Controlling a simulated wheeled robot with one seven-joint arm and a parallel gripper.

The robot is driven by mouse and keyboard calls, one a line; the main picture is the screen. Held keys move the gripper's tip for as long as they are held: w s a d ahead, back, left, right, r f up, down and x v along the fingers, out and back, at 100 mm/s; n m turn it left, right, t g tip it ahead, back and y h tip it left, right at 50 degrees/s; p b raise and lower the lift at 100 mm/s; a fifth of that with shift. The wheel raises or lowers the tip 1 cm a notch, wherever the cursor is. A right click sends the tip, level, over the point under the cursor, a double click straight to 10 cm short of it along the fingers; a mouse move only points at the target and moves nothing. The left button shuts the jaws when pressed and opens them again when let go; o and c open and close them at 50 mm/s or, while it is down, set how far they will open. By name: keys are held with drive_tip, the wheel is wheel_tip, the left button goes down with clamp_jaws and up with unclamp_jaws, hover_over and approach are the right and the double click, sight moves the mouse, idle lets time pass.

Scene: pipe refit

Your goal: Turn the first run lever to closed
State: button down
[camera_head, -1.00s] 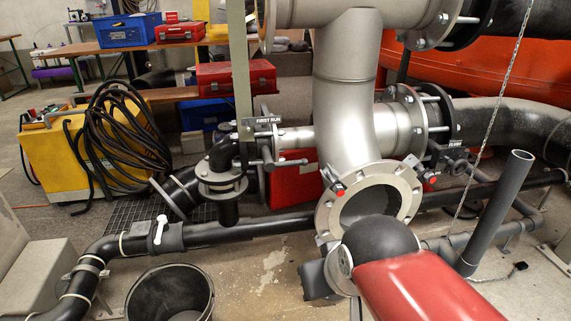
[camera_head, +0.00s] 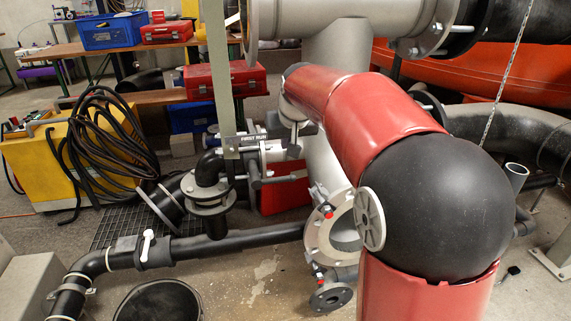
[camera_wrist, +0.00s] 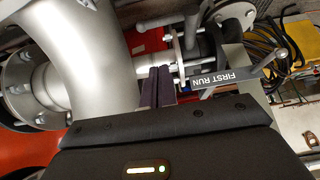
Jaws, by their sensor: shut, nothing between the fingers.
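The dark "FIRST RUN" sign (camera_head: 240,140) is on the grey post, beside a small valve. In the wrist view the sign (camera_wrist: 227,77) appears upside down, right of my fingers. My gripper (camera_wrist: 160,86) is shut and empty, its dark fingers over the small pipe beside the valve. I cannot tell whether they touch anything. In the head view my gripper (camera_head: 292,148) is small, just right of the sign and lever, partly hidden by my forearm.
A thick grey pipe (camera_wrist: 105,65) stands close left of my fingers in the wrist view. The grey post (camera_head: 218,75) rises by the sign. A black bucket (camera_head: 160,302), a white-handled valve (camera_head: 147,243) and a yellow hose cart (camera_head: 55,165) stand to the left.

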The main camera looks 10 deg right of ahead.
drive_tip(key=shift+w, duration=0.55)
hover_over(274, 181)
drive_tip(key=d, duration=0.2)
drive_tip(key=f, duration=0.7)
drive_tip(key=shift+d+f, duration=0.2)
drive_tip(key=shift+f, duration=0.2)
drive_tip(key=shift+s+f, duration=0.1)
drive_tip(key=shift+f, duration=2.15)
drive_tip(key=shift+f, duration=0.1)
drive_tip(key=shift+d+f+y+b, duration=0.15)
drive_tip(key=shift+y+b, duration=0.15)
drive_tip(key=shift+b, duration=0.15)
